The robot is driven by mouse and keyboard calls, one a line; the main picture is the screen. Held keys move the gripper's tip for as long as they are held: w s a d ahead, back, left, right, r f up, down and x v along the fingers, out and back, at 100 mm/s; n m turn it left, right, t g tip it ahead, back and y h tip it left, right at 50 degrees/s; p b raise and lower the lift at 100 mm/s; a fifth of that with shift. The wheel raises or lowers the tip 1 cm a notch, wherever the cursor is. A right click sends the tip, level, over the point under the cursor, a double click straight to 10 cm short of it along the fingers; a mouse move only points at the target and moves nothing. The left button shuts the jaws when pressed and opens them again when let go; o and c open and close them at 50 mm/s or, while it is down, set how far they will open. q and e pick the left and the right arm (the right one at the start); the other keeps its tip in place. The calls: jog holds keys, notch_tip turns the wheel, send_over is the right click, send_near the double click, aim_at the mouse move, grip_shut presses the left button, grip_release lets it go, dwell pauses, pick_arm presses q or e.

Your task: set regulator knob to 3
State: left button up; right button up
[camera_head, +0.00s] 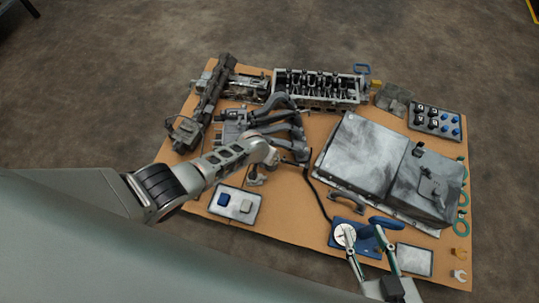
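A round pale dial (345,234), which looks like the regulator knob, sits on a blue plate (358,225) at the lower right of the board. Its markings are too small to read. My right gripper (364,238) comes in from the bottom edge, with its two fingers spread apart. The left finger overlaps the dial in the picture and the other lies to its right over the blue plate. I cannot tell whether the finger touches the dial. My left arm reaches in from the left. Its small, dark end (256,178) is over the board's middle, and its fingers are unclear.
Metal parts cover the board (285,215): a large grey casing (365,155), an engine block (318,87) and a manifold (285,125). A black hose (316,195) runs toward the blue plate. A switch panel (235,204) and a small framed plate (414,260) lie near the front.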

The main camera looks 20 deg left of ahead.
pick_arm(q)
jog(key=shift+s+f, duration=0.15)
jog(key=shift+s, duration=0.05)
jog(key=o, duration=1.1)
jog(key=shift+w, duration=0.1)
jog(key=shift+r, duration=0.25)
jog(key=shift+v, duration=0.9)
jog(key=v, duration=1)
jog(key=shift+f, duration=0.1)
